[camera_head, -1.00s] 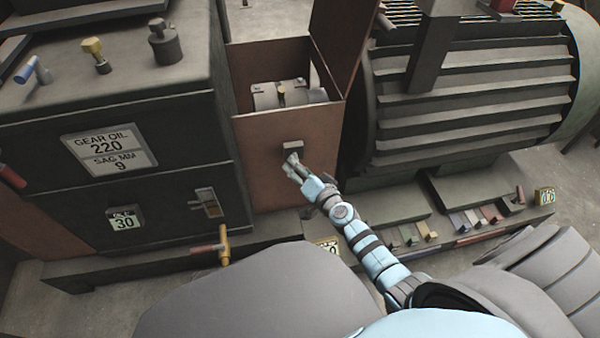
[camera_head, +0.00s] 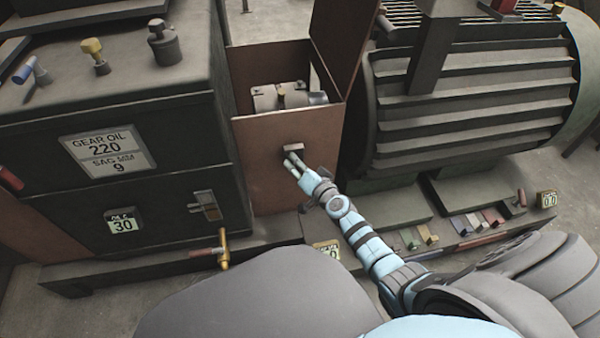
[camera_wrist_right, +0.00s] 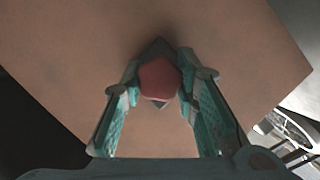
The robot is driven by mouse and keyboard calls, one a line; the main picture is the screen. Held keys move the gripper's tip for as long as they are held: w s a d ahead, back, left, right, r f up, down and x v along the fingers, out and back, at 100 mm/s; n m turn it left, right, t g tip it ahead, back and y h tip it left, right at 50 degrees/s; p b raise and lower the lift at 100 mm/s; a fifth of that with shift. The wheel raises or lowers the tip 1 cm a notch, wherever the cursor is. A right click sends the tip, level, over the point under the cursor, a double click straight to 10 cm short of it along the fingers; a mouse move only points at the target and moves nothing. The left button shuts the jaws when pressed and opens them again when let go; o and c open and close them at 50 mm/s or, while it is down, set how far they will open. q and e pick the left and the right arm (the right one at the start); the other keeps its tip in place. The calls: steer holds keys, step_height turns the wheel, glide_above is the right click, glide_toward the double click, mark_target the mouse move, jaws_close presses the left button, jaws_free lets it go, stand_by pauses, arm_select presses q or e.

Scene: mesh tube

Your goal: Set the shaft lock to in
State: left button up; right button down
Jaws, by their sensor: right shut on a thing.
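A small dark block with a reddish end, which may be the shaft lock knob (camera_head: 293,149), sticks out of the front wall of the brown guard box (camera_head: 265,180). My right gripper (camera_head: 291,160) reaches it from the lower right. In the right wrist view the knob's red end (camera_wrist_right: 160,79) sits between the two fingers of the right gripper (camera_wrist_right: 160,88), which is shut on it. My left gripper is not in view.
A dark gearbox (camera_head: 110,130) with a gear oil plate stands left of the box. A ribbed motor (camera_head: 470,100) stands to the right. A yellow-handled valve (camera_head: 224,250) sticks out low at the left. The raised brown lid (camera_head: 342,45) stands beside the box opening.

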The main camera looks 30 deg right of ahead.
steer(key=shift+w+d+f, duration=0.1)
steer(key=shift+w, duration=0.3)
steer(key=shift+r, duration=0.2)
steer(key=c, duration=1.2)
jaws_free()
steer(key=shift+w+f, duration=0.1)
steer(key=shift+f, duration=0.05)
steer(key=shift+s, duration=0.6)
steer(key=s, duration=1.2)
steer(key=shift+d+r, duration=0.2)
